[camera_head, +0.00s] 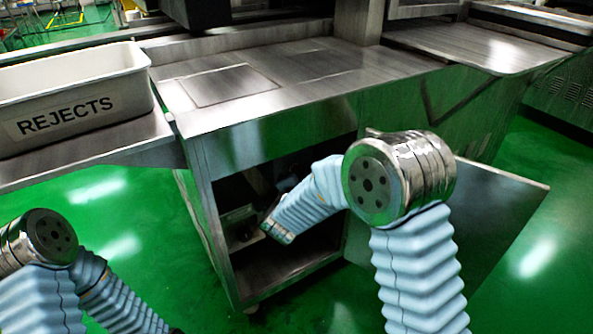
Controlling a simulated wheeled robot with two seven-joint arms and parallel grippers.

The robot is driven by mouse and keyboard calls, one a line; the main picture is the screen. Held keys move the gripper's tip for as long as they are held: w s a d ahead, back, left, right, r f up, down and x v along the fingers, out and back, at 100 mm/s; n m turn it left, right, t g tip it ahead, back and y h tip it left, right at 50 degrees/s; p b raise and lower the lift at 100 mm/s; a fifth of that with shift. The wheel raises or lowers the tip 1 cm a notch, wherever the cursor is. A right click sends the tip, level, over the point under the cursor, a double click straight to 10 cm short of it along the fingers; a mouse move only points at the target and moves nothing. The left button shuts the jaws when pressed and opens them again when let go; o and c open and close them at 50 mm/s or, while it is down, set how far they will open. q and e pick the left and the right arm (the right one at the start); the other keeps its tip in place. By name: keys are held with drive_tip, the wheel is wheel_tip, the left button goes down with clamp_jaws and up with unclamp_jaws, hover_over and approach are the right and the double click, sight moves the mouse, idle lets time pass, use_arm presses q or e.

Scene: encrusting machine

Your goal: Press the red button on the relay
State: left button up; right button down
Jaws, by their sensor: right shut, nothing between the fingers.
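My right arm reaches through the open front of the steel cabinet (206,207) under the worktable. My right gripper (266,227) is at the end of that arm, inside the cabinet. It is shut and empty, small and dark in the shade. A pale and dark device (240,214), perhaps the relay, is just left of the gripper. I cannot make out a red button on it, nor whether the gripper touches it. My left arm is bent at the lower left, and its gripper is out of view.
The cabinet door (490,215) stands open to the right, behind my right elbow. A white bin marked REJECTS (62,92) stands on a steel shelf at the left. The worktable top (315,72) is bare. Green floor is clear between my arms.

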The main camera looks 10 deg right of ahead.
drive_tip(key=shift+w+a, duration=0.2)
drive_tip(key=shift+w, duration=0.3)
idle(0.6)
idle(0.3)
drive_tip(key=shift+s+d+b, duration=0.25)
drive_tip(key=shift+s+b, duration=0.05)
drive_tip(key=shift+s, duration=0.45)
drive_tip(key=shift+s+d+b, duration=0.15)
drive_tip(key=shift+s+d, duration=0.15)
drive_tip(key=shift+s, duration=0.5)
drive_tip(key=shift+s+d+b, duration=0.15)
drive_tip(key=shift+s+d, duration=0.1)
drive_tip(key=shift+s, duration=0.5)
drive_tip(key=shift+s+d+b, duration=0.15)
drive_tip(key=shift+s+d, duration=0.15)
drive_tip(key=shift+s, duration=0.5)
